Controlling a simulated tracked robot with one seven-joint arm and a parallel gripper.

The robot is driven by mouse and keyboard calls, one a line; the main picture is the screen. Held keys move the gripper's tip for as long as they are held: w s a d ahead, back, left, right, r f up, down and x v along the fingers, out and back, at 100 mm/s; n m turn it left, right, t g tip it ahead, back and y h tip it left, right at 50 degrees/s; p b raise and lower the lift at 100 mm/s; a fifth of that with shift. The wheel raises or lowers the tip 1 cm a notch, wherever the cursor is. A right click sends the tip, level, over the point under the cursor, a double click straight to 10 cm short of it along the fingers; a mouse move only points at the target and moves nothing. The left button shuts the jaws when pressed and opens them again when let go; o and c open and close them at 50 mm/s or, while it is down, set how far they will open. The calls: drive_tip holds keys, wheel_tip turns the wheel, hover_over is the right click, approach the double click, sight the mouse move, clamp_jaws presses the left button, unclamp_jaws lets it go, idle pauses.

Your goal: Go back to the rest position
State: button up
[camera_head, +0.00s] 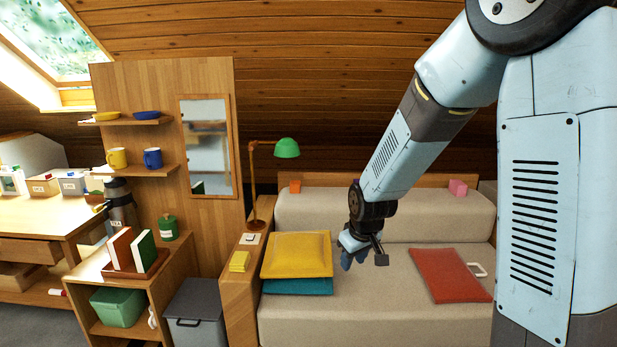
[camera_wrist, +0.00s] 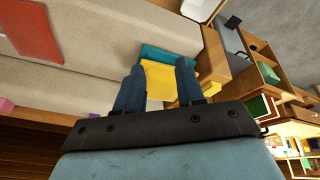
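My gripper (camera_head: 354,256) hangs over the beige sofa (camera_head: 400,285), just right of a yellow cushion (camera_head: 298,254) in the head view. In the wrist view my gripper (camera_wrist: 158,82) has its two dark blue fingers apart, with nothing between them touching. Beyond the fingers, the yellow cushion (camera_wrist: 160,78) lies on a teal cushion (camera_wrist: 165,54); the teal one also shows in the head view (camera_head: 298,287). A red cushion (camera_head: 449,275) lies flat on the sofa seat to the right, and it shows at the top left of the wrist view (camera_wrist: 34,30).
A green lamp (camera_head: 287,148) stands on the wooden ledge left of the sofa. A pink block (camera_head: 458,188) and an orange block (camera_head: 295,186) sit on the backrest. A shelf unit, grey bin (camera_head: 196,313) and desk fill the left. The seat's middle is clear.

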drive_tip(key=s+d+r+m+t, duration=0.1)
drive_tip(key=s+d+r+m, duration=0.1)
drive_tip(key=s+d+r, duration=0.35)
drive_tip(key=s+d+r+m, duration=0.1)
drive_tip(key=s+d+r, duration=0.15)
drive_tip(key=r, duration=0.55)
drive_tip(key=s+d+r+m, duration=0.1)
drive_tip(key=s+d+r, duration=0.1)
drive_tip(key=s, duration=0.5)
drive_tip(key=s+d+r+m+h, duration=0.1)
drive_tip(key=s+d+r+m, duration=0.1)
drive_tip(key=s+r, duration=0.2)
drive_tip(key=s, duration=0.3)
drive_tip(key=shift+s+r+t, duration=0.2)
drive_tip(key=shift+r+t, duration=0.1)
drive_tip(key=shift+t, duration=0.1)
drive_tip(key=shift+s+r, duration=0.25)
drive_tip(key=shift+s, duration=0.55)
